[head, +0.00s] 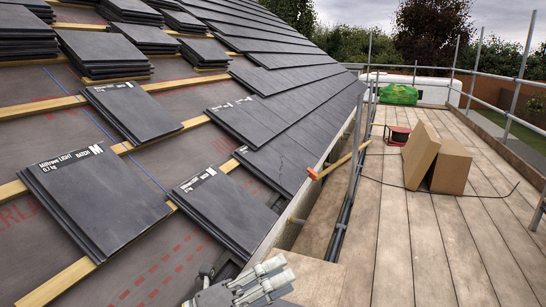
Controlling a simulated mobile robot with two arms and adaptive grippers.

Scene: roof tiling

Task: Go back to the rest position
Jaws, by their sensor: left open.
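My right gripper is not in view.
Stacks of dark slates (98,198) lie on wooden battens (58,284) across the roof. Laid tiles (284,125) cover the right slope. On the scaffold boards (412,250) are a cardboard box (449,168), a red reel (397,135) and a green bag (399,95). An orange-ended wooden handle (340,162) crosses the roof edge.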

